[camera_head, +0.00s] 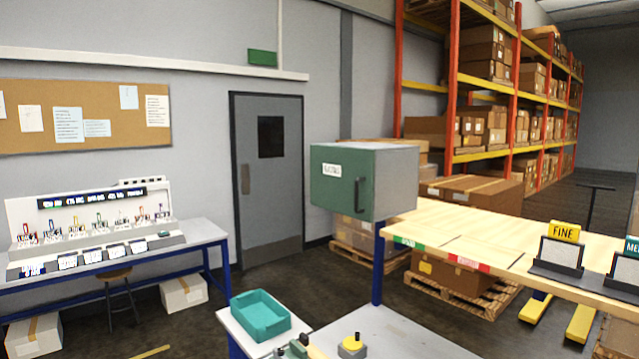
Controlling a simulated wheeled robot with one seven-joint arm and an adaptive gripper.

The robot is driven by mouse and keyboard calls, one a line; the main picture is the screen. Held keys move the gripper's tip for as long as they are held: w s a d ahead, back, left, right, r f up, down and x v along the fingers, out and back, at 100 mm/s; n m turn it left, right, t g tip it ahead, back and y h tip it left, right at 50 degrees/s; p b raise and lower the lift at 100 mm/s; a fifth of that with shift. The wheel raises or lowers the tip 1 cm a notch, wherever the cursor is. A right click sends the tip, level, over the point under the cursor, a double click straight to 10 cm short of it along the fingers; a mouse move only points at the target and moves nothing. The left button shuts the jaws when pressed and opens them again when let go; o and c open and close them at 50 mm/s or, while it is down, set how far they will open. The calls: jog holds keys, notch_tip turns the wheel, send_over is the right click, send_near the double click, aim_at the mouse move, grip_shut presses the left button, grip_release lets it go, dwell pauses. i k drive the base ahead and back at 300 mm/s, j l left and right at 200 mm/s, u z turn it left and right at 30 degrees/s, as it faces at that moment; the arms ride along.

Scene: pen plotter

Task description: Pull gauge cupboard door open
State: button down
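The gauge cupboard (395,180) is a box with grey sides and top. It hangs above the back end of the wooden bench. Its green door (332,190) faces left and looks shut. A white label (332,169) is near the door's upper middle, its print too small to read surely. The inside of the cupboard is hidden. My gripper is not in this view.
A wooden bench top (480,245) carries a FINE sign (565,231) and dark stands. The air in front of the door looks clear.

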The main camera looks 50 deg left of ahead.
aim_at(342, 178)
jog(key=u, duration=1.7)
jog(key=i, duration=0.1)
jog(key=j+u, duration=0.05)
